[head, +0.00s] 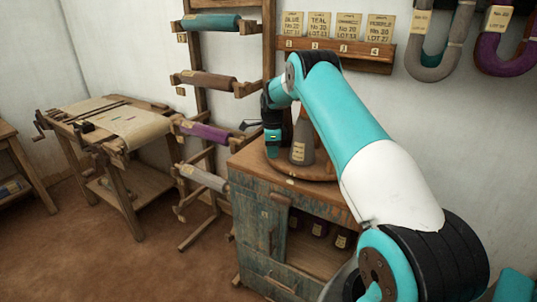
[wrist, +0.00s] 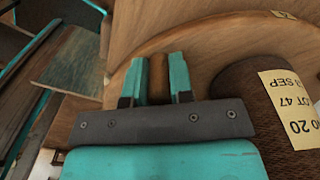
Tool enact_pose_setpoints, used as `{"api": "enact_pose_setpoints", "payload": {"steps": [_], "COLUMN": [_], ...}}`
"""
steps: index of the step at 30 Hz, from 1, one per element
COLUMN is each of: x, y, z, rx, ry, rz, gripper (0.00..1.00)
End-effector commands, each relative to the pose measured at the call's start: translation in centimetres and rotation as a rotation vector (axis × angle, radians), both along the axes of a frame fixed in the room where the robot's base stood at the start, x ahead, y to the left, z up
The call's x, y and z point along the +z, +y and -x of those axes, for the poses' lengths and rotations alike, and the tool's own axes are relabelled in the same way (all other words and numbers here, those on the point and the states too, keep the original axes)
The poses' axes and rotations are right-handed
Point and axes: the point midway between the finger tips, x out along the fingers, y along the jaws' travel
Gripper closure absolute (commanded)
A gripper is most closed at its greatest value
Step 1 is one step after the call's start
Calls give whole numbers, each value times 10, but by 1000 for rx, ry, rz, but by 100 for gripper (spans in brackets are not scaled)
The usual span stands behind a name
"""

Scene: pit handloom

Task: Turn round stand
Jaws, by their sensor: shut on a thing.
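The round stand (head: 322,169) is a wooden disc on top of the worn blue cabinet. It also shows in the wrist view (wrist: 205,57), with its curved rim running close by my fingers. A dark yarn cone (head: 302,140) with a cream label stands on the disc. In the wrist view the cone (wrist: 240,85) is at the right of my gripper, apart from the fingers. My gripper (head: 272,152) points down at the disc's left side. In the wrist view its teal fingers are shut on a brown wooden peg (wrist: 159,75) at the stand's edge. The peg's base is hidden.
The cabinet (head: 262,225) has an open lower shelf with dark labelled cones. A rack of cloth rolls (head: 207,80) stands close behind on the left. A label shelf (head: 340,54) and hanging yarn hanks (head: 440,60) are on the wall. Floor at the left front is clear.

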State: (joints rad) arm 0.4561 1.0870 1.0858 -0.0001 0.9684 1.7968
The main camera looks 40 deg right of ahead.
Motion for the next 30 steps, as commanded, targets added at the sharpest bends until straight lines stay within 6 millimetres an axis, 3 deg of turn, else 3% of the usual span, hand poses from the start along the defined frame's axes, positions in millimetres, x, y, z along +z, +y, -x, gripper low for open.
{"api": "enact_pose_setpoints", "payload": {"steps": [20,21,23,30], "x": [1,1,1,0], "y": [-8,-8,-8,-7], "z": [-2,-2,-2,-3], "rx": [-41,-40,-40,-37], "ry": [-2,-2,-2,0], "rz": [1,1,1,0], "gripper": [100,69,55,53]}}
